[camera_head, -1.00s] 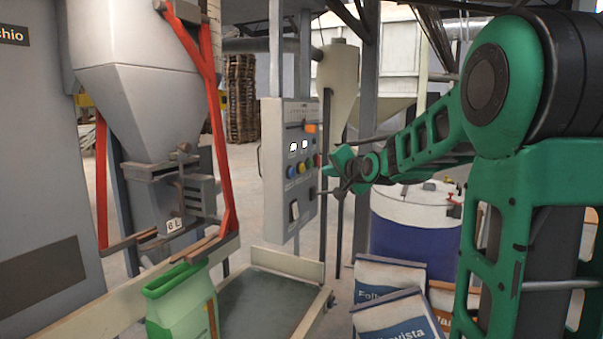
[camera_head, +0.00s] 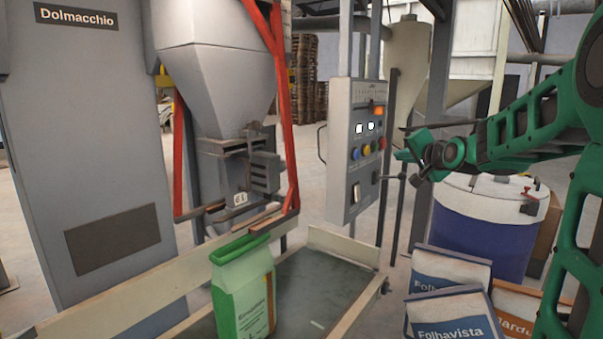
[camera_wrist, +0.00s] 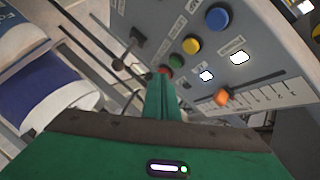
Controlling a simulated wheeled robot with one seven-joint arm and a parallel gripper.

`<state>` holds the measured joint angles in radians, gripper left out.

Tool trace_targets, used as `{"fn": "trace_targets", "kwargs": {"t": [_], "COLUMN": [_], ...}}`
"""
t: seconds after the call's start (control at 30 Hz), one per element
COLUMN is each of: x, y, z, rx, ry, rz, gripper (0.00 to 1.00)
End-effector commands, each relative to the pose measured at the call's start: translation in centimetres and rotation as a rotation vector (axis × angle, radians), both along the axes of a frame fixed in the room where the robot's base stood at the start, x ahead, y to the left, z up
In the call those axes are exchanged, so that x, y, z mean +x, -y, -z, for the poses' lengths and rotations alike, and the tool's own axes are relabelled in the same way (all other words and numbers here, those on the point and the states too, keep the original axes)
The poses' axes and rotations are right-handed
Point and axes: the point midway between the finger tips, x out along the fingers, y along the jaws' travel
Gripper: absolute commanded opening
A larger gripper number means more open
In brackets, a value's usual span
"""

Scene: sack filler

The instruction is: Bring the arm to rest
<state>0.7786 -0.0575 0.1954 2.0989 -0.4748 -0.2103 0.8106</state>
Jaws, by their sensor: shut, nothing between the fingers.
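My green arm (camera_head: 530,130) reaches in from the right in the head view. My gripper (camera_head: 408,152) is at its left end, just right of the grey control panel (camera_head: 345,190). In the wrist view my gripper (camera_wrist: 160,92) is shut and empty, its fingers pointing toward the panel (camera_wrist: 270,45). Coloured buttons, lit white displays and an orange switch (camera_wrist: 222,97) show there. I cannot tell how wide the gap to the panel is, and no contact is visible.
A green and white sack (camera_head: 243,285) stands upright below the filler spout (camera_head: 240,198). A blue drum with a white lid (camera_head: 485,235) and several filled sacks (camera_head: 450,315) stand at the right, below my arm. A grey cabinet (camera_head: 85,130) stands at left.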

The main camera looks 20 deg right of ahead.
Motion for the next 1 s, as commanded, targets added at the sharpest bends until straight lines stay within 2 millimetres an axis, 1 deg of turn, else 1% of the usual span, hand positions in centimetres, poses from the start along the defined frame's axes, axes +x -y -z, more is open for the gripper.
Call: {"fn": "trace_targets", "kwargs": {"t": [0.07,0.13,0.17,0.27,0.3,0.37,0.4,0.47,0.5,0.57,0.6,0.67,0.7,0.77,0.8,0.9,1.0], "x": [-0.2,-0.9,-1.5,-4.6,-6.3,-9.3,-11.5,-14.7,-17.0,-20.5,-22.8,-26.3,-28.7,-32.0,-34.1,-38.5,-41.4], "y": [-0.1,-0.4,-0.6,-1.3,-1.6,-2.0,-2.3,-2.7,-3.0,-3.4,-3.8,-4.4,-4.9,-5.7,-6.2,-7.4,-8.3], "z": [0.3,1.3,2.0,5.4,7.0,9.5,11.1,13.3,14.6,16.5,17.6,19.2,20.1,21.4,22.1,23.4,24.1], "rx": [-0.008,-0.032,-0.048,-0.124,-0.159,-0.206,-0.232,-0.264,-0.280,-0.297,-0.304,-0.307,-0.306,-0.298,-0.290,-0.265,-0.244], "ry": [-0.012,-0.055,-0.085,-0.236,-0.311,-0.428,-0.506,-0.616,-0.687,-0.790,-0.856,-0.949,-1.008,-1.090,-1.140,-1.238,-1.299], "rz": [-0.001,-0.002,-0.004,-0.013,-0.022,-0.039,-0.053,-0.079,-0.098,-0.130,-0.157,-0.200,-0.232,-0.280,-0.314,-0.390,-0.448], "gripper": [0.00,0.00,0.00,0.00,0.00,0.00,0.00,0.00,0.00,0.00,0.00,0.00,0.00,0.00,0.00,0.00,0.00]}}
